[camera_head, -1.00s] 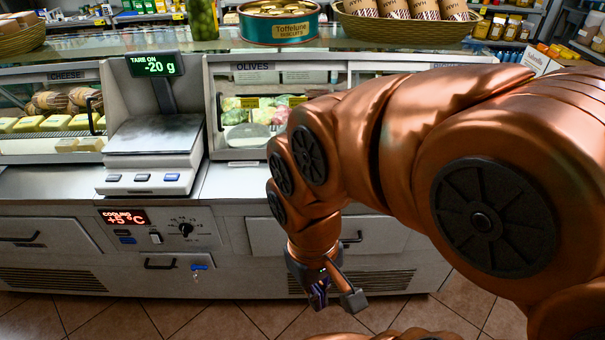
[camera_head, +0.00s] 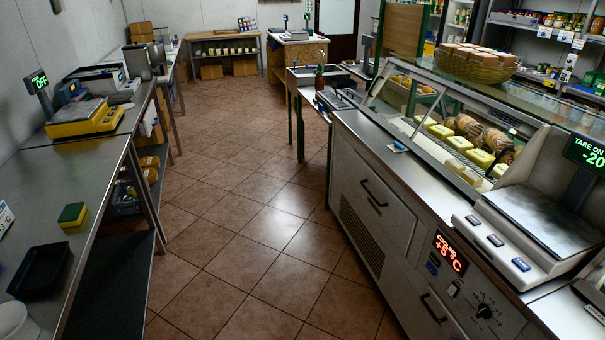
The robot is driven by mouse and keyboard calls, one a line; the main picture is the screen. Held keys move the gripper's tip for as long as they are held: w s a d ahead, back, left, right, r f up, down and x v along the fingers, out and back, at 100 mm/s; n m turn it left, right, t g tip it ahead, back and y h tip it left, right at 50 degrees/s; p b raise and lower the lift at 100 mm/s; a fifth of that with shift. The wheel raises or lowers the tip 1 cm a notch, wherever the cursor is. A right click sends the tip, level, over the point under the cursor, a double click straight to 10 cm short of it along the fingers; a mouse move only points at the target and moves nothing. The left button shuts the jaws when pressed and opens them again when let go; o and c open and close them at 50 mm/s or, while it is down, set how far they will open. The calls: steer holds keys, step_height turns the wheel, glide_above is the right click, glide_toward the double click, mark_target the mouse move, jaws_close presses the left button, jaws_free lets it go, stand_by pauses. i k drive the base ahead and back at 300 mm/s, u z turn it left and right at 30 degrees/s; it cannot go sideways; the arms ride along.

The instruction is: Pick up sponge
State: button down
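A sponge (camera_head: 72,214), yellow with a dark green top, lies on the steel counter (camera_head: 108,172) at the left of the head view. It sits near the counter's aisle-side edge, beyond a black tray. Nothing touches it. My gripper and arm are outside the current view, so the gripper's state and its distance from the sponge are hidden.
A black tray (camera_head: 40,270) and a white tub (camera_head: 16,322) stand nearer on the left counter. A yellow scale (camera_head: 85,118) stands farther back. The tiled aisle (camera_head: 245,215) is clear between this counter and the cheese display (camera_head: 455,135) on the right.

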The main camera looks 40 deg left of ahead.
mark_target(73, 214)
steer(key=u, duration=2.25)
steer(key=i, duration=3.25)
steer(key=u, duration=2.95)
